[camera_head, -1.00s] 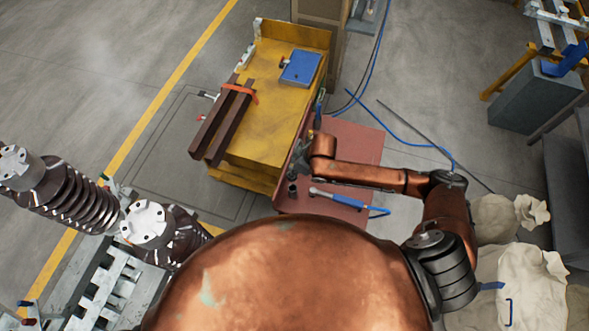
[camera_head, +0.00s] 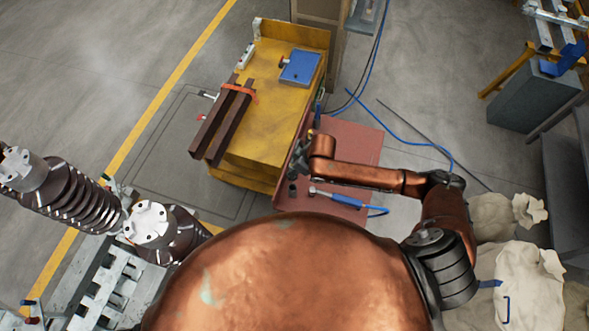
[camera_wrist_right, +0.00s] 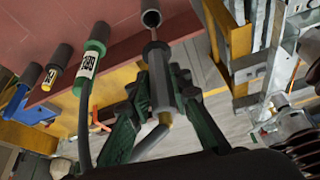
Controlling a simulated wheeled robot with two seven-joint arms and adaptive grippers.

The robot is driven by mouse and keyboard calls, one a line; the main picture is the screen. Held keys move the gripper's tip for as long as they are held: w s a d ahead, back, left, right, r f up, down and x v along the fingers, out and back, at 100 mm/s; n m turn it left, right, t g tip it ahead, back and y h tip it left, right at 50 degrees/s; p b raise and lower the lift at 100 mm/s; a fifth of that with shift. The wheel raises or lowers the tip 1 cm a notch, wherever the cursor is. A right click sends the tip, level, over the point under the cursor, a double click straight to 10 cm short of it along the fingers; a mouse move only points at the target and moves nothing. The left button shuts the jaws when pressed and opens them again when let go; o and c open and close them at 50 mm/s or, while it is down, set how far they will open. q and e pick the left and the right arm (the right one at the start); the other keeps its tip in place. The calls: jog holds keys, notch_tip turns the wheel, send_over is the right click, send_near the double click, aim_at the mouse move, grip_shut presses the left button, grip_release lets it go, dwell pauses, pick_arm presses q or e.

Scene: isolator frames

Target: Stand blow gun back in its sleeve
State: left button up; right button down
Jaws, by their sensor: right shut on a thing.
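In the right wrist view my right gripper (camera_wrist_right: 158,92) is shut on the grey blow gun (camera_wrist_right: 160,70), with dark green fingers on either side of its body. Its thin nozzle points toward the round mouth of a grey sleeve (camera_wrist_right: 151,18). The tip looks close to the mouth; I cannot tell whether it is inside. In the head view my right gripper (camera_head: 304,146) is small, beside the yellow bench's edge, and the blow gun is too small to make out. My left gripper is not in view.
Beside the sleeve are a green-collared holder (camera_wrist_right: 95,52) with a dark hose and a yellow-banded one (camera_wrist_right: 58,66). The yellow bench (camera_head: 262,130) carries a blue box (camera_head: 300,67) and brown bars (camera_head: 222,122).

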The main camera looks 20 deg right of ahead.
jog(key=shift+f, duration=0.1)
dwell(0.5)
notch_tip(320, 180, down, 10)
jog(key=b, duration=0.4)
jog(key=shift+f, duration=0.2)
dwell(1.3)
jog(key=c, duration=1.7)
grip_release()
jog(key=v, duration=1.2)
jog(key=shift+a, duration=0.1)
